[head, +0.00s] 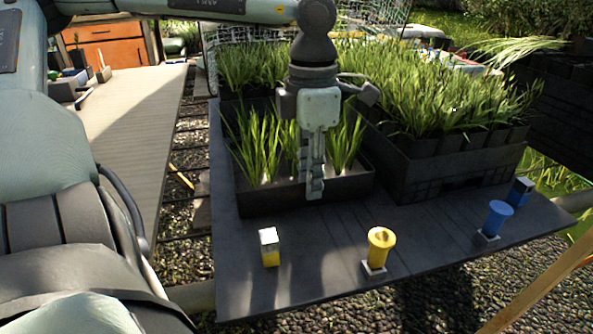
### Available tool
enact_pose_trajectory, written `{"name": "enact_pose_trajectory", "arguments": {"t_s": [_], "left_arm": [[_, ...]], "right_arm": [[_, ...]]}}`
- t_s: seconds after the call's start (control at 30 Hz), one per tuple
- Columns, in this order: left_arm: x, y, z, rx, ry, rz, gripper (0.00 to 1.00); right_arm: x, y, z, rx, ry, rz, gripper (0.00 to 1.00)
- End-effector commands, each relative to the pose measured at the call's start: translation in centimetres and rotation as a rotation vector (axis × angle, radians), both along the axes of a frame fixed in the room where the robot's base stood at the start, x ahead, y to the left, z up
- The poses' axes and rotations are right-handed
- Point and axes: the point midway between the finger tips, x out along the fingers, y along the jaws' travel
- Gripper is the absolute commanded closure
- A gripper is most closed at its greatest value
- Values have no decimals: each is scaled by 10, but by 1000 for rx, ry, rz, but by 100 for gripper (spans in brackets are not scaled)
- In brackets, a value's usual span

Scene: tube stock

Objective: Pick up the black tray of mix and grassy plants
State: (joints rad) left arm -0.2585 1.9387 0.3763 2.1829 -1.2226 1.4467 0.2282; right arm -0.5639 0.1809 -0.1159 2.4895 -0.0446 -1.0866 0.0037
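A black tray (262,203) with a few clumps of grassy plants (256,148) stands on a dark grey table, near its left side. Mix at the bottom of the tray is mostly hidden by its front wall and the grass. My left gripper (314,190) points down at the tray's near side, its fingertips overlapping the front wall in the head view. I see the fingers edge-on, so I cannot tell whether they are apart, or touch the wall. My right gripper is out of view.
A bigger black crate (440,172) full of grass stands to the right. Along the table's (330,270) front are a white-yellow block (269,247), a yellow spool (380,248), a blue spool (495,219) and a blue block (520,191). A long table (125,120) is left, across a gap.

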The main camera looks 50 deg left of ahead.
Motion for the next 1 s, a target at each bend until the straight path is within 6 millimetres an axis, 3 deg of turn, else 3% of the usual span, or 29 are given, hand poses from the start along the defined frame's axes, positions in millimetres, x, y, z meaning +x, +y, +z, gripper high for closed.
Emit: {"name": "enact_pose_trajectory", "arguments": {"t_s": [0.13,0.37,1.0], "left_arm": [[0,0,0,0,0,0,73],[0,0,0,0,0,0,100],[1,0,9,2,-3,0,100]], "right_arm": [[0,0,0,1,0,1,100],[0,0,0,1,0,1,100],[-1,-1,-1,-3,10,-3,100]]}}
